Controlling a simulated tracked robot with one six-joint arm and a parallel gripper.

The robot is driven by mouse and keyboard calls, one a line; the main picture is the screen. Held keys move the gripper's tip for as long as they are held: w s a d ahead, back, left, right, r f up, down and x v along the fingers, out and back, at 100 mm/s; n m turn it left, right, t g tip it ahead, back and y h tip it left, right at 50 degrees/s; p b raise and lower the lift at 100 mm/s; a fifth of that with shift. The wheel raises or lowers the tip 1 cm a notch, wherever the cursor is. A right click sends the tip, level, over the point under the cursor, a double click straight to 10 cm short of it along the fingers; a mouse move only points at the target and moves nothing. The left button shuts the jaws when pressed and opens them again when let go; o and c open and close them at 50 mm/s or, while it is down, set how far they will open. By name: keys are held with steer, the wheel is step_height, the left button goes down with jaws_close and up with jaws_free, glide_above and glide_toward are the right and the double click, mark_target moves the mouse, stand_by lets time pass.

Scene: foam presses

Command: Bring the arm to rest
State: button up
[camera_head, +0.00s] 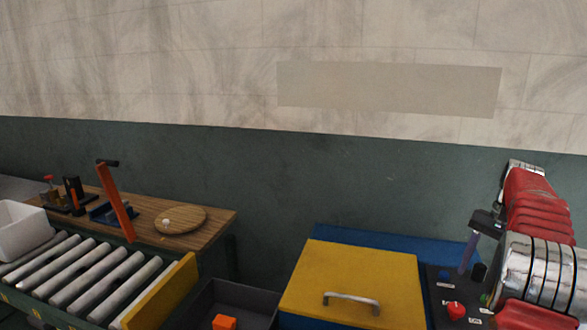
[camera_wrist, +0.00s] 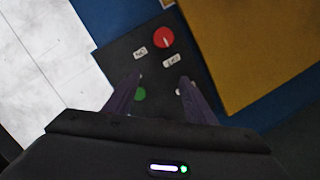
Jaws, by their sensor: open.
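My gripper (camera_wrist: 158,78) shows at the bottom of the wrist view, its two purple fingers apart with nothing held between them. In the head view one purple finger of my gripper (camera_head: 464,270) points down at the right, above a black control panel (camera_head: 438,290). My red and chrome arm fills the right edge and hides part of the panel. In the wrist view the panel (camera_wrist: 118,58) carries a red knob (camera_wrist: 163,37), small white labels and a green button (camera_wrist: 139,94) near the left finger. Whether the fingers touch the panel cannot be told.
A blue press with a yellow lid (camera_head: 345,270) and a handle (camera_head: 352,300) stands left of the panel. A dark bin (camera_head: 255,292) with an orange block (camera_head: 225,323) is beside it. Farther left are a roller conveyor (camera_head: 85,285), a white bin (camera_head: 25,228) and a wooden bench (camera_head: 215,222).

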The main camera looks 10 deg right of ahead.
steer(key=s+a+r+n+t+h, duration=0.1)
steer(key=a+n+h, duration=0.15)
steer(key=a, duration=0.85)
steer(key=s+a+n+t+h, duration=0.1)
steer(key=s+a+n, duration=0.15)
steer(key=a, duration=0.75)
steer(key=s+a+n+t, duration=0.2)
steer(key=s+a+n, duration=0.2)
steer(key=a, duration=0.7)
steer(key=s+a+r+n+t, duration=0.1)
steer(key=s+a+n, duration=0.3)
steer(key=s+a, duration=0.5)
steer(key=a+t, duration=0.1)
steer(key=a, duration=0.2)
steer(key=shift+s+a+r, duration=0.15)
steer(key=shift+r, duration=0.1)
